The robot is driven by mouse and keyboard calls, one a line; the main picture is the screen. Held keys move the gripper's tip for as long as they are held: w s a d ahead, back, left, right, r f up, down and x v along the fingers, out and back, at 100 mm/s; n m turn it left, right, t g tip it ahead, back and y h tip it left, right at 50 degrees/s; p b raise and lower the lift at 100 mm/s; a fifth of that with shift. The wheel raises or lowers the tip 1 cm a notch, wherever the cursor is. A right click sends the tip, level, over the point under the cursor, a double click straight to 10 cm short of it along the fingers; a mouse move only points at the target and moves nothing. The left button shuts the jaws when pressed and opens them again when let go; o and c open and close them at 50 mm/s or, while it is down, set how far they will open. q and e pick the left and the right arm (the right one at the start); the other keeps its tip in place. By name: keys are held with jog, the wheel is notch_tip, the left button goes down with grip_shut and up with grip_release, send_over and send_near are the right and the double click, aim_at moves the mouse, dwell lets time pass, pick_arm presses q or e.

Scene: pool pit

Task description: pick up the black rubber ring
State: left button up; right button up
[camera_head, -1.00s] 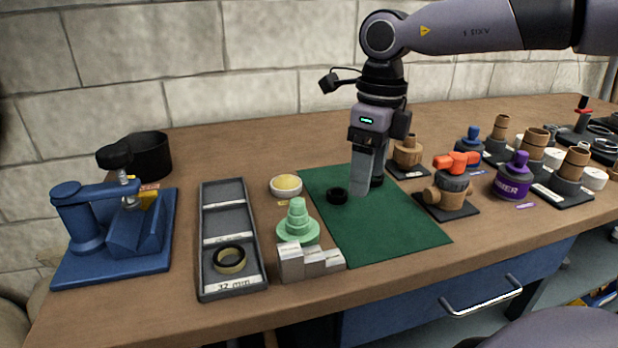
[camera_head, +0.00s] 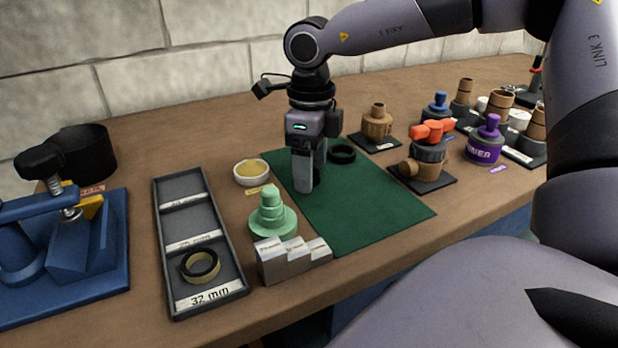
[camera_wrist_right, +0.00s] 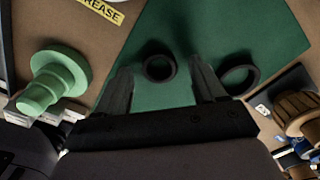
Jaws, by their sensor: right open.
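Two black rings lie on the green mat (camera_head: 372,212). In the right wrist view one ring (camera_wrist_right: 159,80) is between and just beyond the fingertips of my right gripper (camera_wrist_right: 162,66); the other, larger-looking ring (camera_wrist_right: 251,82) is outside the right-hand finger. In the head view one black ring (camera_head: 342,160) shows behind and right of my right gripper (camera_head: 305,190); the other is hidden by the gripper. The right gripper is open and empty, pointing down low over the mat. Whether its tips touch the mat is unclear. My left gripper is out of view.
A grey tray (camera_head: 165,225) holds a black-and-tan ring in its near compartment. A yellow-filled dish (camera_head: 252,180), green stepped cone (camera_head: 271,218) and metal step block (camera_head: 290,262) stand left of the mat. Valve parts (camera_head: 429,165) stand right. The mat's front is clear.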

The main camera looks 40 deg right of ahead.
jog(key=shift+f, duration=0.1)
jog(key=c, duration=1.1)
jog(key=shift+r+p, duration=1.7)
jog(key=shift+r, duration=8.35)
jog(key=shift+o, duration=0.7)
jog(key=shift+c, duration=0.4)
